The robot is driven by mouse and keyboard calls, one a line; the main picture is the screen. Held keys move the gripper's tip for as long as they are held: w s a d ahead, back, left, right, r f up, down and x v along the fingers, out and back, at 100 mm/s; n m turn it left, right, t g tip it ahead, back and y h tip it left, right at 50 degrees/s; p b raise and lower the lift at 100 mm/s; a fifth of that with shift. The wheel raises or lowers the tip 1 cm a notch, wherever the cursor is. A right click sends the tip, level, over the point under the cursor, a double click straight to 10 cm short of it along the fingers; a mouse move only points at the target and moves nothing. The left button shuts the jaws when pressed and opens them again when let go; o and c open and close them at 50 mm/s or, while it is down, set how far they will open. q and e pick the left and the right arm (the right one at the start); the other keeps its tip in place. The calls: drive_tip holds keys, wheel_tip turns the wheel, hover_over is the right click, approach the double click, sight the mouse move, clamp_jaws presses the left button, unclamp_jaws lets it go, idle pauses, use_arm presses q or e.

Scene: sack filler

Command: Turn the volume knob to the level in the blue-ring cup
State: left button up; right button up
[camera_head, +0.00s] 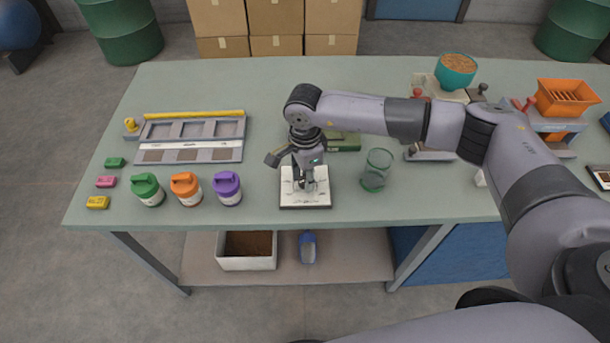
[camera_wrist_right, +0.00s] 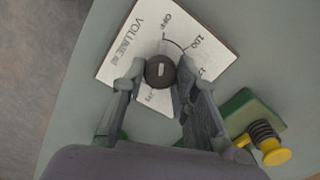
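The volume knob (camera_wrist_right: 160,72) is a dark round knob with a short white mark, on a white plate (camera_wrist_right: 128,38) printed "VOLUME", "OFF" and "100". Other numbers are partly hidden by the fingers. In the head view the plate (camera_head: 292,201) lies near the table's front edge. My right gripper (camera_wrist_right: 160,70) comes down over it, with one fingertip on each side of the knob and seemingly touching it. A clear cup (camera_head: 377,170) with a green tint stands to the right of the plate. I cannot make out a blue ring on any cup. My left gripper is not visible.
Green, orange and purple lidded jars (camera_head: 186,189) stand left of the plate. A grey tray (camera_head: 190,153) lies behind them. A green block with a yellow-knobbed spring (camera_wrist_right: 268,142) sits close to my right gripper. A teal bowl (camera_head: 456,72) and orange hopper (camera_head: 566,97) are at the right.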

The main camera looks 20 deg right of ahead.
clamp_jaws()
drive_tip(key=m+b, duration=0.3)
drive_tip(key=shift+f+m, duration=0.15)
drive_tip(key=shift+m, duration=0.25)
drive_tip(key=m+b, duration=0.3)
drive_tip(key=m, duration=0.1)
drive_tip(key=shift+m, duration=0.3)
drive_tip(key=m+b, duration=0.3)
drive_tip(key=m, duration=0.2)
drive_tip(key=m+b, duration=0.2)
drive_tip(key=m, duration=0.3)
drive_tip(key=shift+r, duration=0.2)
drive_tip(key=shift+m, duration=0.4)
